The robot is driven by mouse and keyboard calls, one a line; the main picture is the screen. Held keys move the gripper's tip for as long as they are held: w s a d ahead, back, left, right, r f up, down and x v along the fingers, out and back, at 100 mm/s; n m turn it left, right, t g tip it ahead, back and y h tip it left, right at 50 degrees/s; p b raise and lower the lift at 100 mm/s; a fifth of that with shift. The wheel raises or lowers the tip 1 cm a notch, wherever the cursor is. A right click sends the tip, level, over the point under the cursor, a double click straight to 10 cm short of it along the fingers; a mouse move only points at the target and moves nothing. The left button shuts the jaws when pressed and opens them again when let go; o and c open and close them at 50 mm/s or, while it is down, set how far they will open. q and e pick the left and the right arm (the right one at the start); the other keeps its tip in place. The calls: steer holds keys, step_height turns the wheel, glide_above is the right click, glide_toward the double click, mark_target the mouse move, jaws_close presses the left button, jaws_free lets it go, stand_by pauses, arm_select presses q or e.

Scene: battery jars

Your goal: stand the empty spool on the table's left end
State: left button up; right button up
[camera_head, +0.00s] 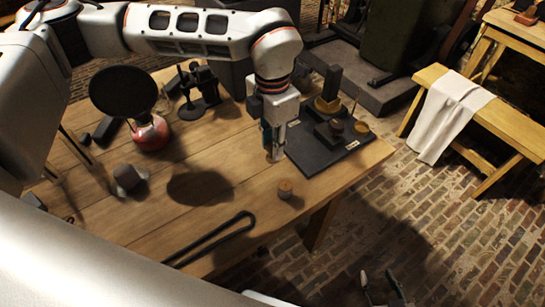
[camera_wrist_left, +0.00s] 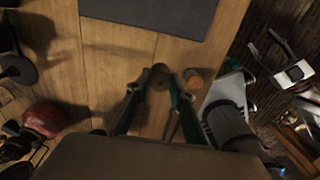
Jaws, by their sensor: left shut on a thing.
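My left gripper (camera_head: 276,153) is over the table beside the dark board, with its fingers pointing down. In the left wrist view its fingers (camera_wrist_left: 160,88) are closed around a small brown round piece, which appears to be the empty spool (camera_wrist_left: 160,77). The fingers hide most of it, and I cannot tell whether it touches the table (camera_head: 235,200). My right gripper (camera_head: 381,288) is low at the bottom right, over the brick floor, its fingers apart and empty. The table's left end is partly hidden by my left arm.
A cork-like cylinder (camera_head: 285,189) stands near the front edge. A dark board (camera_head: 318,157) bears several small parts. A red flask (camera_head: 151,133), a grey rounded piece (camera_head: 128,178) and a black stand (camera_head: 198,90) are leftward.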

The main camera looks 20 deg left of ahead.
arm_select(q)
steer(key=shift+f, duration=2.65)
steer(key=shift+f, duration=0.2)
steer(key=o, duration=0.9)
steer(key=shift+r, duration=0.1)
step_height(320, 180, up, 12)
steer(key=shift+r, duration=0.1)
steer(key=shift+s, duration=0.1)
